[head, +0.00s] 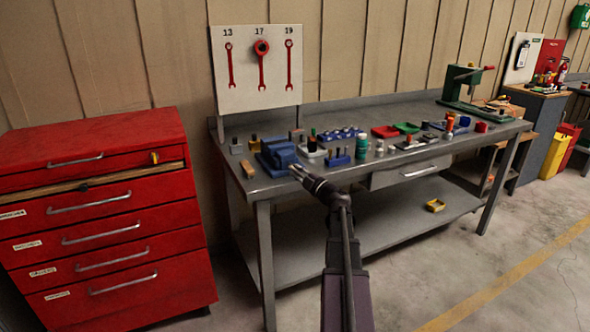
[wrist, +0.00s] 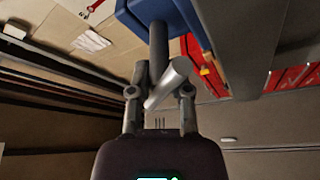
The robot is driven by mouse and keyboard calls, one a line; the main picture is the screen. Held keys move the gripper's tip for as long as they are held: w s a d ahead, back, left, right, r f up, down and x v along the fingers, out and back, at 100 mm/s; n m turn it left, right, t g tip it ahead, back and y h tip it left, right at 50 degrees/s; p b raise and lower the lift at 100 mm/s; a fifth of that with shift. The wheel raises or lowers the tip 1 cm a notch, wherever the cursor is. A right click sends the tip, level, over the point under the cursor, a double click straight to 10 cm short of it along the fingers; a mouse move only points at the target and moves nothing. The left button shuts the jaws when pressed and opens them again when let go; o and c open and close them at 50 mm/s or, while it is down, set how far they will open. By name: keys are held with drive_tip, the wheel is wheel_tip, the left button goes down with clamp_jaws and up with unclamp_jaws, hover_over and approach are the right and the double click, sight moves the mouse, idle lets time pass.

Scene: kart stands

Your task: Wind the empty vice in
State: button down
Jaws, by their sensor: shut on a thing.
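The blue vice (head: 278,153) stands at the left front of the grey workbench, its screw end facing the front edge. In the wrist view the underside of its blue body (wrist: 165,12) shows at the top, with the dark screw (wrist: 158,45) coming out of it. A light grey handle bar (wrist: 170,82) crosses the screw's end at a slant. My gripper (head: 298,170) is at the vice's front, shut on the handle; in the wrist view its fingers (wrist: 160,92) stand either side of the bar. The gap between the vice jaws is too small to make out.
The grey workbench (head: 345,174) holds several small parts and trays right of the vice. A wrench board (head: 243,75) stands behind. A red tool cabinet (head: 105,190) is at left, with one drawer slightly open. The floor in front is clear.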

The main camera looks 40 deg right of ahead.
drive_tip(key=n+p, duration=0.1)
drive_tip(key=n, duration=0.1)
drive_tip(key=n+g+p, duration=0.1)
drive_tip(key=n, duration=0.1)
drive_tip(key=shift+r+n+g+y, duration=0.15)
drive_tip(key=shift+n+g+y, duration=0.15)
drive_tip(key=shift+y, duration=0.1)
drive_tip(key=shift+n+g+p, duration=0.4)
drive_tip(key=shift+n+p, duration=0.3)
drive_tip(key=shift+n, duration=0.3)
drive_tip(key=shift+d+f, duration=0.1)
drive_tip(key=shift+f, duration=0.1)
drive_tip(key=c, duration=0.6)
unclamp_jaws()
drive_tip(key=shift+s, duration=0.1)
drive_tip(key=shift+s+d, duration=0.2)
drive_tip(key=shift+s, duration=1)
drive_tip(key=shift+s+d, duration=0.15)
drive_tip(key=shift+s, duration=1.1)
drive_tip(key=shift+s+d, duration=0.2)
drive_tip(key=shift+s, duration=1)
